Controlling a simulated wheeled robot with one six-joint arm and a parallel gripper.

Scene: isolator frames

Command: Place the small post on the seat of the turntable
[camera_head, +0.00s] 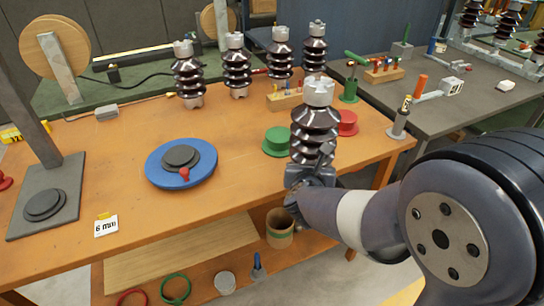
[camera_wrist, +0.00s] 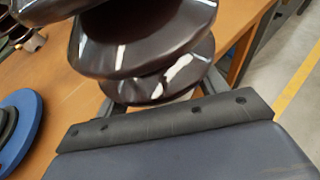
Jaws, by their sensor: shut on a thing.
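The small post (camera_head: 314,128) is a dark brown ribbed insulator with a grey metal cap on top. My gripper (camera_head: 312,178) is shut on its lower end and holds it upright near the table's front edge. In the wrist view the post's ribs (camera_wrist: 150,50) fill the upper middle, and its base is mostly hidden by my gripper (camera_wrist: 165,115). The turntable (camera_head: 204,171) is a blue disc with a dark round seat (camera_head: 181,157) and a red knob, on the table left of my gripper. The seat is bare. The turntable's edge (camera_wrist: 30,110) shows at the left of the wrist view.
Several similar insulators (camera_head: 236,70) stand along the back of the orange table (camera_head: 110,150). A green flanged piece (camera_head: 277,142) and a red one (camera_head: 347,122) sit beside the held post. A grey stand (camera_head: 50,215) and a "6 mm" card (camera_head: 106,226) are at the left.

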